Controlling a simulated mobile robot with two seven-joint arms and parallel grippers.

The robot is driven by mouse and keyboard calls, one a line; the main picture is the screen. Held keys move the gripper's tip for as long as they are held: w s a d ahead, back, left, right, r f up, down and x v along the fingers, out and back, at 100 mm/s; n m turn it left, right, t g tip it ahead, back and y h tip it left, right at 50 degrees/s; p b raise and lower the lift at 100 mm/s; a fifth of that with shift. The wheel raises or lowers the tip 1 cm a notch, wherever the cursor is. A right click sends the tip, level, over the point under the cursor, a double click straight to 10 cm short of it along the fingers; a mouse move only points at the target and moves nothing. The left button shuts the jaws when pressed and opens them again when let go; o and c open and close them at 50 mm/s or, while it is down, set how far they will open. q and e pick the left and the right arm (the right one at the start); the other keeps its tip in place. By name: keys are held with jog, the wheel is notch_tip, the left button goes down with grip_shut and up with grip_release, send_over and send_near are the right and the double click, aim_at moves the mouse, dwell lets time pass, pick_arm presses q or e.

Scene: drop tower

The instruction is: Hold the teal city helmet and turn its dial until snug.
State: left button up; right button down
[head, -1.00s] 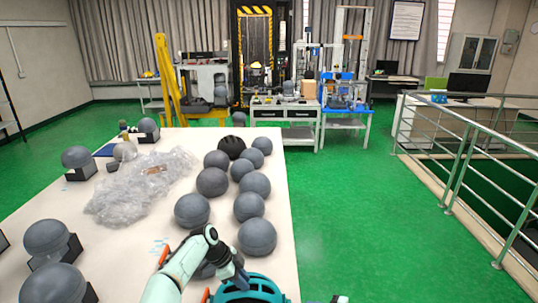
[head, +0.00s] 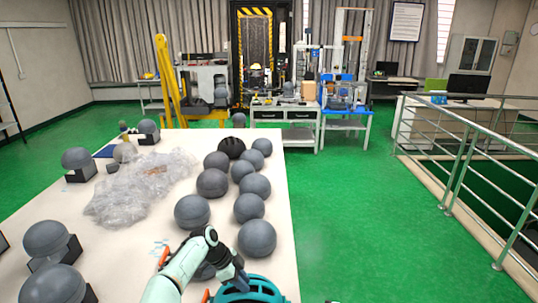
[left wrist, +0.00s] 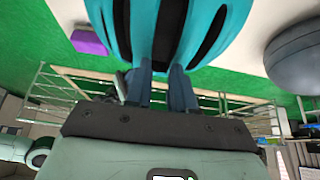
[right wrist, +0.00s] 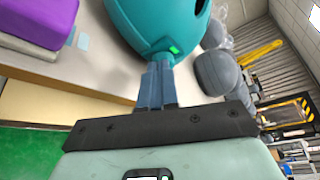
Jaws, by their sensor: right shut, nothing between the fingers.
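The teal helmet (head: 262,288) is at the bottom of the head view, at the table's near right edge, partly cut off. My left gripper (head: 241,280) is at its left side. A small bright green mark (right wrist: 174,49) shows there. I cannot make out the dial itself.
Several grey headforms (head: 255,238) stand left of and beyond the helmet on the white table (head: 135,270). A black helmet (head: 231,147) and clear plastic wrap (head: 140,190) lie farther back. A purple block (right wrist: 38,22) is near the right gripper. Railings (head: 470,150) stand at right.

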jog(key=shift+s+a, duration=0.15)
jog(key=shift+a, duration=1.3)
jog(key=shift+w+f, duration=0.15)
jog(key=shift+w, duration=0.1)
jog(key=shift+w+r, duration=0.1)
jog(key=shift+r, duration=0.1)
jog(key=shift+s+r, duration=0.2)
jog(key=shift+s, duration=0.1)
jog(key=shift+d, duration=0.2)
jog(key=d, duration=0.5)
jog(key=shift+d+f, duration=0.15)
jog(key=shift+d, duration=0.2)
